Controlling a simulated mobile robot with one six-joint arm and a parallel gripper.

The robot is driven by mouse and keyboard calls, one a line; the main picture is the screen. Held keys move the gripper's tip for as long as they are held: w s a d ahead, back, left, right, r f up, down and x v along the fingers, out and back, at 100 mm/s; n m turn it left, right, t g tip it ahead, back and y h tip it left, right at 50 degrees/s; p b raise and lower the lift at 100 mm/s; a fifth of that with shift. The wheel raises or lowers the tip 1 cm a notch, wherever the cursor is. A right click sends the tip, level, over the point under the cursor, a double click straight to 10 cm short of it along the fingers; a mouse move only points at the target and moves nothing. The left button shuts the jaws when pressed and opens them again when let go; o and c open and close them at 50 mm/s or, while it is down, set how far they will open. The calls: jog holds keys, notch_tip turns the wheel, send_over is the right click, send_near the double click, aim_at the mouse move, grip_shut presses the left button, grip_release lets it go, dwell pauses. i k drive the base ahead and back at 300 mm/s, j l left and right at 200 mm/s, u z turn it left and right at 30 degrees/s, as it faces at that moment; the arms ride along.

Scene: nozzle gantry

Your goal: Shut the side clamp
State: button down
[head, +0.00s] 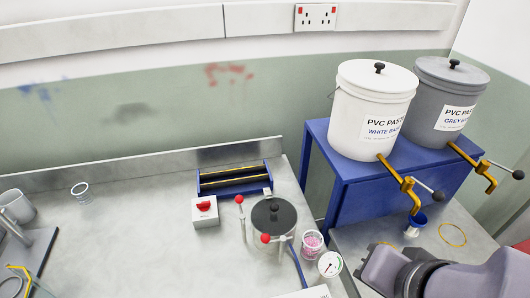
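A round metal pot (262,243) with a dark grey lid (273,214) stands on the metal bench. Two thin clamp levers with red ball ends are at the pot. One lever (242,220) stands upright at the pot's left side, its ball apart from the lid. The other red ball (265,238) is at the front of the lid, with a light bar running right from it. I cannot tell which is the side clamp, or whether either is latched. Parts of my arm show at the lower right; my gripper is not in view.
A white box with a red knob (203,212) and a blue roller frame (236,180) stand left of and behind the pot. A pink-filled cup (312,244) and a gauge (330,264) are close on its right. Paste buckets (350,115) stand on a blue stand. Bench left of centre is clear.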

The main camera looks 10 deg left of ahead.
aim_at(240, 200)
jog(key=k+j, duration=0.1)
jog(key=j, duration=0.25)
jog(key=k+j, duration=0.1)
jog(key=j, duration=0.3)
jog(key=k+j+u, duration=0.1)
jog(key=j, duration=0.25)
jog(key=k+j, duration=0.1)
jog(key=j, duration=0.25)
